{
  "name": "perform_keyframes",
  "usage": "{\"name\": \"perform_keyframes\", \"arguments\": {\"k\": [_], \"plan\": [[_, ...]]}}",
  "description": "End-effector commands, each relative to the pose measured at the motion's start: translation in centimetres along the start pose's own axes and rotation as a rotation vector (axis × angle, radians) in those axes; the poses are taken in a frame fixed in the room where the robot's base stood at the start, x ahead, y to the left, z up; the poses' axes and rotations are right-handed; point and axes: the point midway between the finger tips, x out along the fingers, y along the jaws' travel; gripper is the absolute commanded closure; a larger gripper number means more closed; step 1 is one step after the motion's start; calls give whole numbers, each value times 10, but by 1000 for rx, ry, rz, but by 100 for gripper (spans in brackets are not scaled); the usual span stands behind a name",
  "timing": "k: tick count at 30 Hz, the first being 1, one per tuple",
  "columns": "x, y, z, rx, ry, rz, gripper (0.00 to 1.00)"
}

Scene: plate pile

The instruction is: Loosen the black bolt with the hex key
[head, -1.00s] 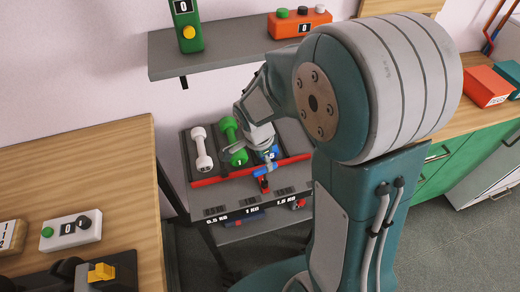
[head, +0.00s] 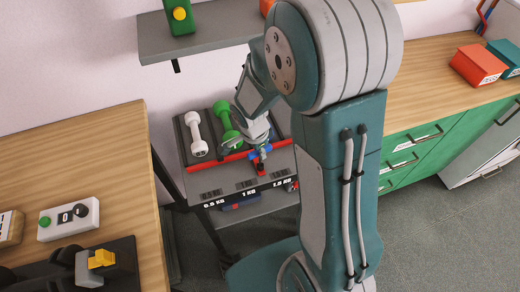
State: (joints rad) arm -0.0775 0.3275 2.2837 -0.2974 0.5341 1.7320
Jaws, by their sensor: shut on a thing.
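My gripper (head: 259,147) is at the front edge of the dumbbell rack in the middle of the head view, just right of the green dumbbell (head: 228,124). It is shut on a small blue thing (head: 264,150). That thing is partly hidden by the fingers, and I cannot tell whether it is a dumbbell or a tool. A small dark and red piece shows just below the fingers. I cannot make out a hex key or a black bolt in this view.
A white dumbbell (head: 196,135) lies on the rack (head: 200,157) left of the green one. A wooden table (head: 70,150) at left bears a white button box (head: 69,219) and a black device with a yellow part (head: 102,259). A grey shelf (head: 200,38) hangs above the rack.

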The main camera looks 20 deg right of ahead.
Motion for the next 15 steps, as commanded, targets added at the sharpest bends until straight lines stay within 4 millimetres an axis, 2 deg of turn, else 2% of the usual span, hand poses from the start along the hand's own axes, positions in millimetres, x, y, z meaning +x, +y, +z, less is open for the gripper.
{"name": "perform_keyframes", "arguments": {"k": [5,15], "plan": [[1,1,1,-67,-1,-8,100],[1,2,1,-450,-2,-65,100]]}}
